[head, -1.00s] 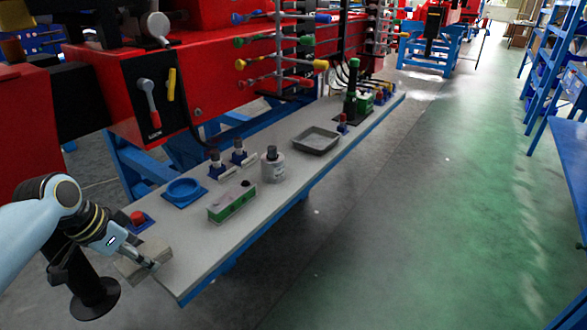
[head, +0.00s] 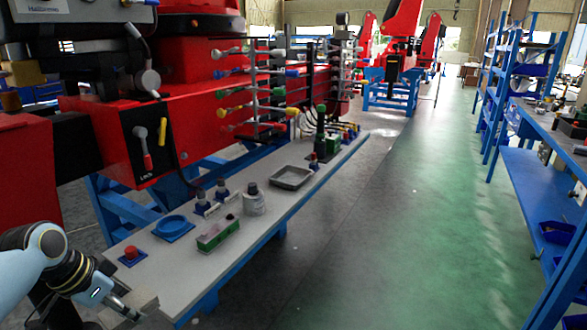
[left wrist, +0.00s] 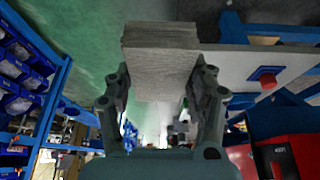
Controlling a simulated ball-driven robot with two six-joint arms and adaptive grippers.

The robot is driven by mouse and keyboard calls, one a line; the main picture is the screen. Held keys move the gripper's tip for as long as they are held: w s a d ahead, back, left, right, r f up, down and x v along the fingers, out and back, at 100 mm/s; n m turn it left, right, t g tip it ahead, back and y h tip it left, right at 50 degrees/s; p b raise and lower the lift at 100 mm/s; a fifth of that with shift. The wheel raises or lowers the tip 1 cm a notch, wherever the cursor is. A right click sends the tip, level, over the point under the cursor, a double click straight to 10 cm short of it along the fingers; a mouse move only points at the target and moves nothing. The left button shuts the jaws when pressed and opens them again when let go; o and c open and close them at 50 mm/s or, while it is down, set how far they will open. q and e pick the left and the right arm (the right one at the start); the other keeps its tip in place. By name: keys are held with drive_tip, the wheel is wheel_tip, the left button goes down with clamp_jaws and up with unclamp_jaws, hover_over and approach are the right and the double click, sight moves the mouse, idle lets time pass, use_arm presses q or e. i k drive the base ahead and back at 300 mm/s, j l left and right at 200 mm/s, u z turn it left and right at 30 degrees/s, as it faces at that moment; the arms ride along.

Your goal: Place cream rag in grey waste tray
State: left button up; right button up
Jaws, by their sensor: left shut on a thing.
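The cream rag (left wrist: 160,62) is a folded, greyish-cream stack of layers. My left gripper (head: 132,312) is shut on it, with one finger on each side in the left wrist view (left wrist: 160,88). In the head view the rag (head: 148,303) is at the bottom left, by the near end of the bench, partly cut off by the frame. Its height above the bench is hard to tell. The grey waste tray (head: 291,178) is a shallow rectangular tray farther along the bench. It looks empty and is well apart from the rag. My right gripper is not in view.
A red crane (head: 200,125) borders the far side. Green floor (head: 400,240) is open at right.

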sight(291, 181)
drive_tip(key=i+l+z, duration=0.15)
drive_tip(key=i+z, duration=0.6)
drive_tip(key=z, duration=0.15)
drive_tip(key=i+z, duration=0.6)
drive_tip(key=z, duration=0.2)
drive_tip(key=i+j+z, duration=0.1)
drive_tip(key=z, duration=0.25)
drive_tip(key=i+u, duration=0.1)
drive_tip(key=u, duration=0.15)
drive_tip(key=i+l+u, duration=0.1)
drive_tip(key=u, duration=0.6)
drive_tip(key=i+u, duration=0.15)
drive_tip(key=u, duration=0.25)
drive_tip(key=l+u, duration=0.1)
drive_tip(key=u, duration=0.3)
drive_tip(key=i+j, duration=0.2)
drive_tip(key=i, duration=0.15)
drive_tip(key=i+j, duration=0.25)
drive_tip(key=i+u, duration=0.05)
drive_tip(key=i, duration=0.05)
